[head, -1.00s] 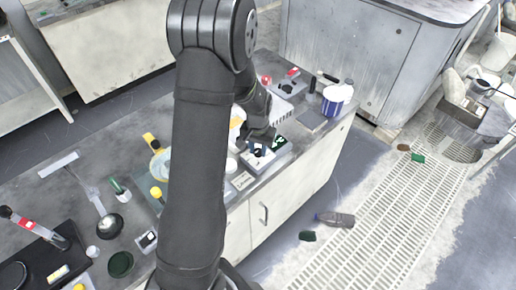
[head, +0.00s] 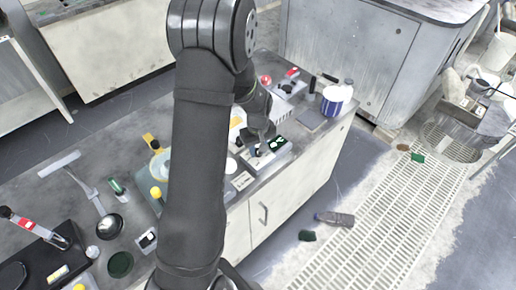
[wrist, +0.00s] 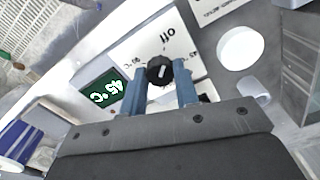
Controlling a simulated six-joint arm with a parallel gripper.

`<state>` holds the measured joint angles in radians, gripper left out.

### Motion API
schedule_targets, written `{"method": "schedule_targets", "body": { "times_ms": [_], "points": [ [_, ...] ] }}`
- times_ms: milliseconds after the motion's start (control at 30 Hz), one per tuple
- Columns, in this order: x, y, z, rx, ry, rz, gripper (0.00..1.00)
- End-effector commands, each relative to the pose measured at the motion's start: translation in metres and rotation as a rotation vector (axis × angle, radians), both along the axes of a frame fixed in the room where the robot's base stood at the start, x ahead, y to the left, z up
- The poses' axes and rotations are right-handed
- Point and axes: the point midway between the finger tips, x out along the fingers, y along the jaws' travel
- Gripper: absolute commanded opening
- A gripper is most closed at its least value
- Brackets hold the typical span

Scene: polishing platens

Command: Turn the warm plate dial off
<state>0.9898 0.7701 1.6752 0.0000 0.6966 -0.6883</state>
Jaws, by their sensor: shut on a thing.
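The warm plate dial is a small black knob (wrist: 158,71) with a white pointer mark, on a white panel (wrist: 190,50) printed with "off" and smaller numbers. In the wrist view, my gripper (wrist: 160,77) has its two blue fingers closed on either side of the dial. The pointer mark is slanted; I cannot tell exactly which label it faces. A green display (wrist: 102,92) beside the panel reads 45 °C. In the head view, my gripper (head: 260,146) is over the panel at the bench's front edge, and the display (head: 278,143) is just right of it.
A round white disc (wrist: 240,47) lies close to the panel on the wrist view's right. In the head view, a white and blue tub (head: 336,98) stands at the bench's far right end. A bottle (head: 335,219) lies on the floor.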

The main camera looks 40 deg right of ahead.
Motion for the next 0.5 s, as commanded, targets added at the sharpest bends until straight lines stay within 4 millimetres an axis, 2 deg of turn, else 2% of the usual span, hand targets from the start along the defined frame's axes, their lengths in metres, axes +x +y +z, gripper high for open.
{"method": "schedule_targets", "body": {
  "times_ms": [500],
  "points": [
    [0.0003, -0.0004, 0.0005, -0.001, -0.001, 0.057, 0.05]
  ]
}}
